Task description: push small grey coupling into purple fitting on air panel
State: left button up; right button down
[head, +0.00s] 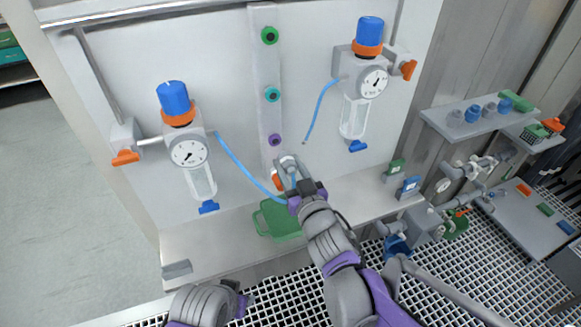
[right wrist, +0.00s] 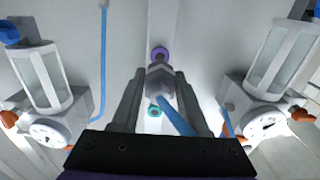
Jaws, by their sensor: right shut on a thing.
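The purple fitting (head: 275,140) is the lowest ring on the panel's vertical strip, under a teal fitting (head: 272,94) and a green fitting (head: 269,35). My right gripper (head: 287,164) is just below the purple fitting in the head view. In the right wrist view its fingers are shut on the small grey coupling (right wrist: 160,80), which has a blue hose. There the purple fitting (right wrist: 160,53) shows just above the coupling, whose front end overlaps it; I cannot tell whether they touch. My left gripper (head: 242,301) is low in the head view, and its jaw opening is unclear.
Regulators with gauges stand left (head: 189,152) and right (head: 374,80) of the strip. Another blue hose (head: 319,108) hangs loose from the right one. A green tray (head: 280,221) lies on the ledge below. A shelf (head: 470,117) with small parts is at right.

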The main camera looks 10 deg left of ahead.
aim_at(293, 174)
jog(key=shift+p+x, duration=0.3)
jog(key=shift+x, duration=2.15)
jog(key=shift+b, duration=0.4)
jog(key=shift+w+a, duration=0.3)
jog(key=shift+w, duration=0.15)
dwell(0.6)
jog(key=shift+c, duration=1.7)
grip_release()
jog(key=v, duration=1.1)
jog(key=shift+w+b, duration=0.1)
jog(key=shift+b, duration=0.2)
